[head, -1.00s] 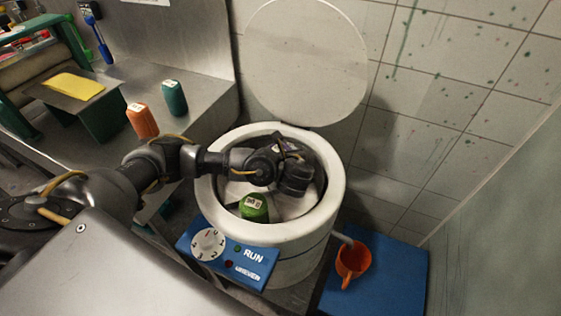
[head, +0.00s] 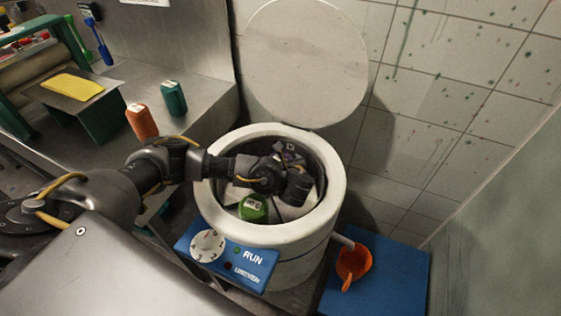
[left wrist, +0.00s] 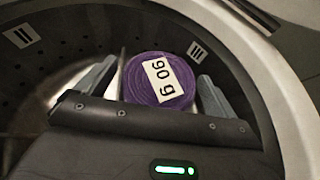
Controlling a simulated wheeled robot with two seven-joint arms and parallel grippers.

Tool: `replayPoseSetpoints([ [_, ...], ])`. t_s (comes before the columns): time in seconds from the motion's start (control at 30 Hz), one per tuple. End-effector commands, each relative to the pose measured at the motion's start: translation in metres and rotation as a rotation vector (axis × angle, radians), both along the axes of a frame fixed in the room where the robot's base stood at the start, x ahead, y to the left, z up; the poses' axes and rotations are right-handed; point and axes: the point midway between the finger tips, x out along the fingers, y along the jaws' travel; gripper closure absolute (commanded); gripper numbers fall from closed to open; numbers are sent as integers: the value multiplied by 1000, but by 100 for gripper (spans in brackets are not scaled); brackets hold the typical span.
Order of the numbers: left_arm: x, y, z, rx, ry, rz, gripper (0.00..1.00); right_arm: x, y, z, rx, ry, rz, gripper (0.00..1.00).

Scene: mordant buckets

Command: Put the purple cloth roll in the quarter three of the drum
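The purple cloth roll (left wrist: 158,80) shows its end face with a white label in the left wrist view. It sits inside the white drum (head: 207,190), by the wall mark III, with a thin divider edge on its left. My left gripper (head: 290,158) reaches down into the drum. Its fingers (left wrist: 158,85) stand on either side of the roll, with narrow gaps showing, so it looks open around the roll. The roll's lower part is hidden. The arm hides most of the roll in the head view. My right gripper is not in view.
A green roll (head: 253,208) lies in the drum's front compartment. The round lid (head: 305,65) stands raised behind. A blue control panel (head: 225,262) is on the drum's front. Orange (head: 142,122) and teal (head: 174,98) rolls stand on the metal counter.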

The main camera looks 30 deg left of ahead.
Motion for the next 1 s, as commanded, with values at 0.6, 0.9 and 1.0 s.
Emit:
replayPoseSetpoints([
  [0.6,-42,-37,44,1,2,-2,7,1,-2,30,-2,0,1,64],
  [0.9,-65,-55,58,2,1,-2,7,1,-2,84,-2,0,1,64],
  [1.0,-71,-60,60,1,2,0,7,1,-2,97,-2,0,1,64],
])
